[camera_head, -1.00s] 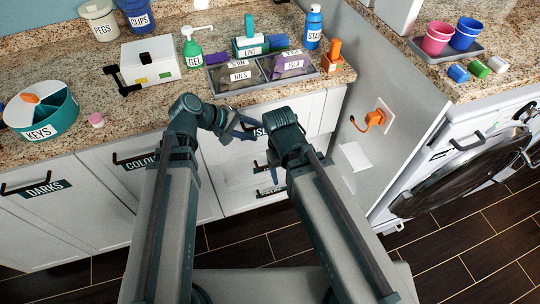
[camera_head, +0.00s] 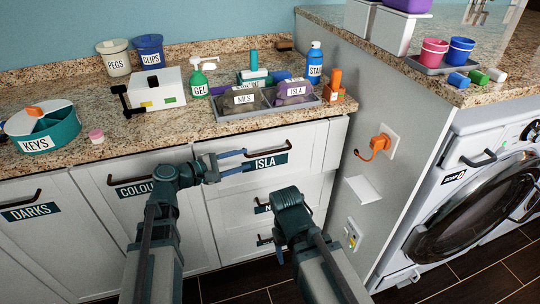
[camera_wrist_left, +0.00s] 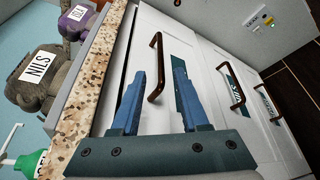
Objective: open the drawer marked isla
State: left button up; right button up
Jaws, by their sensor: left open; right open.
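The drawer marked ISLA (camera_head: 309,142) is the top white drawer under the counter, its front flush with the cabinet. Its dark bar handle (camera_head: 272,149) sits above the ISLA label (camera_head: 266,163). My left gripper (camera_head: 246,160) is open, its blue fingers pointing at the handle's left part. In the left wrist view the handle (camera_wrist_left: 156,68) shows between and just beyond the fingertips (camera_wrist_left: 158,70); contact cannot be told. The label is partly hidden behind one finger there. My right gripper (camera_head: 281,256) hangs low before the lower drawers, its fingers mostly hidden by its own wrist.
Two more drawers (camera_head: 228,211) with handles lie below. Cabinets marked COLOU (camera_head: 135,188) and DARKS (camera_head: 30,213) stand left. The granite counter (camera_head: 110,170) holds a tray (camera_head: 232,113) with NILS and ISLA bundles. An orange plug (camera_head: 379,142) and the washer (camera_head: 470,210) are right.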

aim_at(265, 153)
pick_arm(q)
jog(key=b+x, duration=0.2)
jog(key=x, duration=0.9)
jog(key=shift+w+d+f, duration=0.1)
jog(key=shift+w, duration=0.05)
grip_shut()
dwell(1.0)
